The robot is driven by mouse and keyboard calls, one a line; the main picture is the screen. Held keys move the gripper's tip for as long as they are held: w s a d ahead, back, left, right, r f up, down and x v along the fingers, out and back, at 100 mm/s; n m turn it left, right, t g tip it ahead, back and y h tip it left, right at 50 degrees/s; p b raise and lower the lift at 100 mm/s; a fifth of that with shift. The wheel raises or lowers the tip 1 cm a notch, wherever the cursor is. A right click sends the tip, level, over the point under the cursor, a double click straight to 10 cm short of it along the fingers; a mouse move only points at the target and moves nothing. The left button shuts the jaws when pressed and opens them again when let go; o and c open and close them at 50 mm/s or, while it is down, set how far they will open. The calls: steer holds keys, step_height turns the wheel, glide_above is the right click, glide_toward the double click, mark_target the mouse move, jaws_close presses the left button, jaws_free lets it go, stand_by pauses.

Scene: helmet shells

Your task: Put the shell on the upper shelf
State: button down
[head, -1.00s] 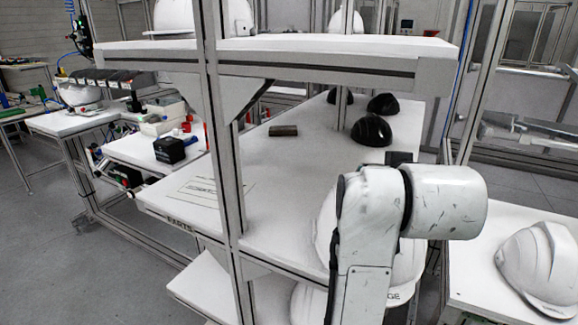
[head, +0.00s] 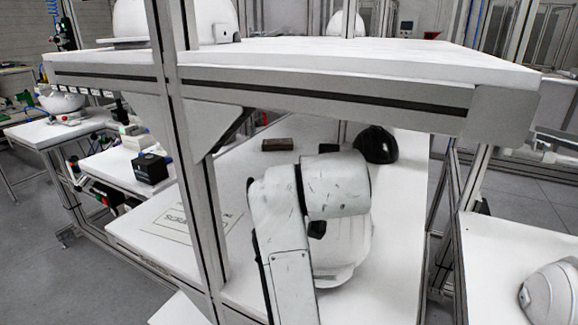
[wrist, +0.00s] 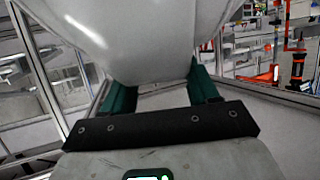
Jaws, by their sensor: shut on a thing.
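A white helmet shell (head: 346,252) shows in the head view beyond my arm, which hides part of it. It is below the level of the upper shelf (head: 370,62), over the lower shelf. In the wrist view a white shell (wrist: 140,35) fills the top middle, between and above the green fingers of my gripper (wrist: 161,84). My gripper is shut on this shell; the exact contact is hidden. In the head view my arm hides the fingers.
White shells stand on the upper shelf at left (head: 205,20) and at the back (head: 345,24); its front right is bare. A post (head: 180,130) rises at left. A black shell (head: 376,145) and a dark block (head: 278,145) lie on the lower shelf. Another white shell (head: 550,290) is at right.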

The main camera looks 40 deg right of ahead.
steer(key=w, duration=0.1)
steer(key=w+a, duration=0.1)
steer(key=w, duration=0.2)
steer(key=shift+a+r, duration=0.1)
steer(key=shift+a, duration=0.2)
steer(key=w, duration=0.1)
steer(key=w+a+p, duration=0.1)
steer(key=w, duration=0.1)
steer(key=shift+w+a, duration=0.15)
steer(key=shift+w, duration=0.05)
steer(key=shift+s+f, duration=0.15)
steer(key=shift+f, duration=0.75)
steer(key=shift+c, duration=1.4)
jaws_free()
